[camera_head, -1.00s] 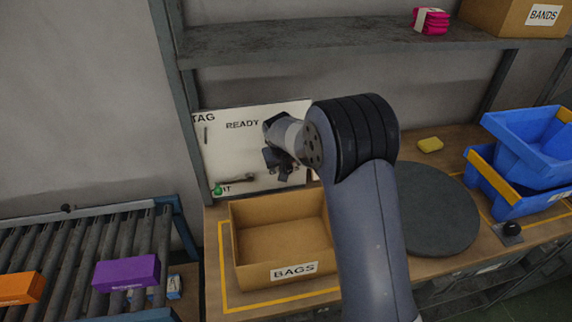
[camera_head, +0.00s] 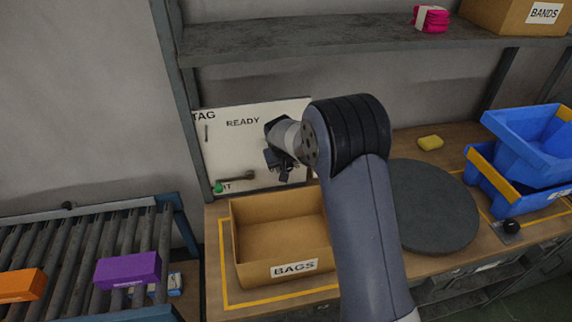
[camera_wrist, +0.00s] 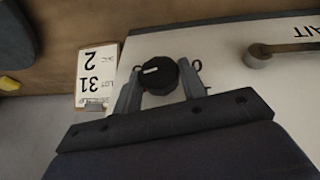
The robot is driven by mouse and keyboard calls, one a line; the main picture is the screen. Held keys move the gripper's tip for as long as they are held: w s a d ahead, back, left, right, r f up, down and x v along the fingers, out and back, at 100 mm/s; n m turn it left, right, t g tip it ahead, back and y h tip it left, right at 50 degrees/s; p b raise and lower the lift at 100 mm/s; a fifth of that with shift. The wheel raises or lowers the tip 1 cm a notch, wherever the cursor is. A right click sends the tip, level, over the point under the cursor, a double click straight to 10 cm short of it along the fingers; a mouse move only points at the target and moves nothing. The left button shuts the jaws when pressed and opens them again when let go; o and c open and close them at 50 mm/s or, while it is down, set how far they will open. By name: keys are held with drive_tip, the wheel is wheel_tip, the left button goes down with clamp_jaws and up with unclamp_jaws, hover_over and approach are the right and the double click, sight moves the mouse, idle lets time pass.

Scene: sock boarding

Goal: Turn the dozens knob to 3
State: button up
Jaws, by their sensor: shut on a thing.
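The dozens knob (camera_wrist: 158,75) is a round black dial with a white pointer mark, on a white panel. In the wrist view my gripper (camera_wrist: 160,82) has one finger on each side of the knob and is shut on it. The white mark lies close to level in that view.
A card (camera_wrist: 95,75) reading "LOT 31" and "2" hangs beside the panel. The BAGS box (camera_head: 292,269) stands below in front. A round grey disc (camera_head: 435,205) lies to the right.

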drive_tip(key=shift+c, duration=0.5)
drive_tip(key=shift+f+h+b, duration=0.15)
drive_tip(key=shift+h+b, duration=0.15)
drive_tip(key=shift+b, duration=0.45)
drive_tip(key=h+b, duration=0.1)
drive_tip(key=b, duration=0.1)
drive_tip(key=h+b, duration=0.2)
drive_tip(key=b, duration=0.1)
drive_tip(key=shift+a+f+n+t+b, duration=0.25)
drive_tip(key=shift+a+n+t+b, duration=0.05)
drive_tip(key=shift+n+t, duration=0.1)
drive_tip(key=h+b, duration=0.2)
drive_tip(key=b, duration=0.2)
drive_tip(key=shift+a+n+t+h, duration=0.15)
drive_tip(key=shift+n+t+h, duration=0.15)
drive_tip(key=shift+t+h, duration=0.1)
drive_tip(key=shift+s+t+h+b, duration=0.1)
drive_tip(key=shift+t+h+b, duration=0.2)
drive_tip(key=shift+h+b, duration=0.4)
drive_tip(key=shift+r+n, duration=0.15)
drive_tip(key=shift+n, duration=0.15)
drive_tip(key=o, duration=1)
drive_tip(key=shift+c, duration=0.2)
